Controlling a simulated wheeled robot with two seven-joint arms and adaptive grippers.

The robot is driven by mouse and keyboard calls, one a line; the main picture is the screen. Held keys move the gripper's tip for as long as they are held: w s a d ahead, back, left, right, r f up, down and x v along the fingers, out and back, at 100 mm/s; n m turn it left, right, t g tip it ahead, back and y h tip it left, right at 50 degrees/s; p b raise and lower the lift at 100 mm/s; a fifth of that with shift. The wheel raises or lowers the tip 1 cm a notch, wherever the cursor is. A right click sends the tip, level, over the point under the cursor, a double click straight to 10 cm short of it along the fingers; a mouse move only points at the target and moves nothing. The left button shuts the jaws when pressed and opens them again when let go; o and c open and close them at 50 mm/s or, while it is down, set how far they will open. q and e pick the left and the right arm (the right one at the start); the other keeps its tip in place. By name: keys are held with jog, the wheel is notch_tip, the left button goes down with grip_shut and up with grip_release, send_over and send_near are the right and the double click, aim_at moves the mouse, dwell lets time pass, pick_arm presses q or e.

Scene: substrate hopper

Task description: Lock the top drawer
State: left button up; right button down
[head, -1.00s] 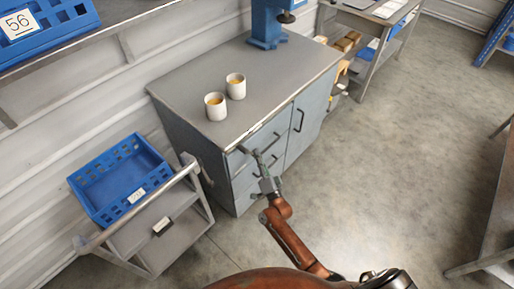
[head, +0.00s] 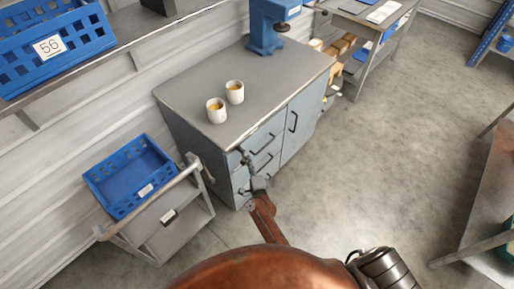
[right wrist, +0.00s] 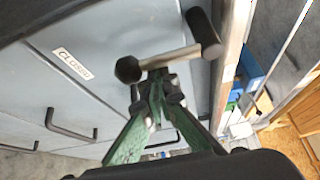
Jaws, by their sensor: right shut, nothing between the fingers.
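The grey-blue cabinet (head: 235,75) has a stack of drawers on its left front. The top drawer (head: 270,128) looks pushed in, with a dark bar handle. At its left end is a small lever (head: 243,153). In the right wrist view this lever (right wrist: 168,58) is a metal bar with a dark hexagonal end and a dark cylindrical knob. A label (right wrist: 72,62) seeming to read "CLOSED" is on the face beside it. My right gripper (right wrist: 158,90) is shut and empty, its green fingers' tips right at the bar; I cannot tell whether they touch. My left gripper is out of view.
Two white cups (head: 216,111) and a blue machine (head: 266,25) stand on the cabinet top. A cart (head: 180,228) with a blue crate (head: 128,178) stands close left of the cabinet. Open floor (head: 370,170) lies to the right.

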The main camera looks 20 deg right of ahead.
jog(key=shift+f, duration=0.1)
dwell(0.5)
jog(key=s+d, duration=0.2)
jog(key=s, duration=0.7)
jog(key=shift+d, duration=0.4)
